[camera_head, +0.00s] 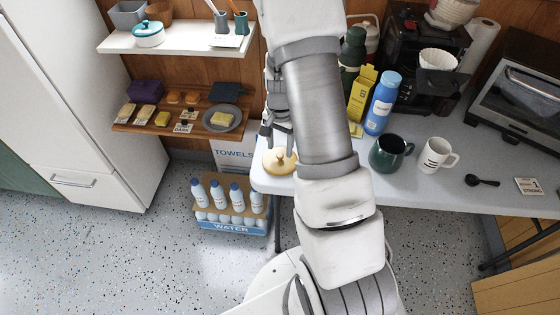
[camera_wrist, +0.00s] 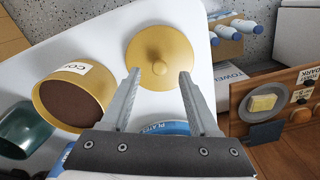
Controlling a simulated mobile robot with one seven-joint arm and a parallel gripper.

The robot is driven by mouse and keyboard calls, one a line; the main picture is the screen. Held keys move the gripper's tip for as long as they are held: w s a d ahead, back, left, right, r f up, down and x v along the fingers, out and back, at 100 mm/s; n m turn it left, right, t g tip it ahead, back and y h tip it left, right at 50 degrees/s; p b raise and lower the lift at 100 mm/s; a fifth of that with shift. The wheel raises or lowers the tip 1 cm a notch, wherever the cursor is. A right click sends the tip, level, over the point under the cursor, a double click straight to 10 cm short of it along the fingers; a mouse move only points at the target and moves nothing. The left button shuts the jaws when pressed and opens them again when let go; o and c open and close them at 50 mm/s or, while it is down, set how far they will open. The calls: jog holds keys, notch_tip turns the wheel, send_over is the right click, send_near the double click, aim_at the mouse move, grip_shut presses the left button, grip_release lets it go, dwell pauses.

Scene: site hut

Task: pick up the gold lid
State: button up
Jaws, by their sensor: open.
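The gold lid (camera_head: 279,160) is a round disc with a small knob on top. It lies flat at the left end of the white table (camera_head: 420,190). In the wrist view the gold lid (camera_wrist: 161,62) lies just beyond my fingertips, with its knob roughly centred between them. My gripper (camera_head: 276,131) is above and just behind the lid in the head view, partly hidden by my arm. In the wrist view my gripper (camera_wrist: 160,74) has its two fingers spread apart with nothing between them.
In the wrist view a gold canister (camera_wrist: 75,97) with brown contents stands left of the lid. A blue-rimmed can marked plates (camera_wrist: 167,128) shows behind my fingers. A green mug (camera_head: 390,153), white mug (camera_head: 437,155) and blue bottle (camera_head: 382,103) stand right. A water crate (camera_head: 232,222) sits on the floor.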

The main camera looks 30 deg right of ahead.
aim_at(280, 159)
notch_tip(280, 159, down, 3)
jog(key=shift+r, duration=0.15)
grip_shut()
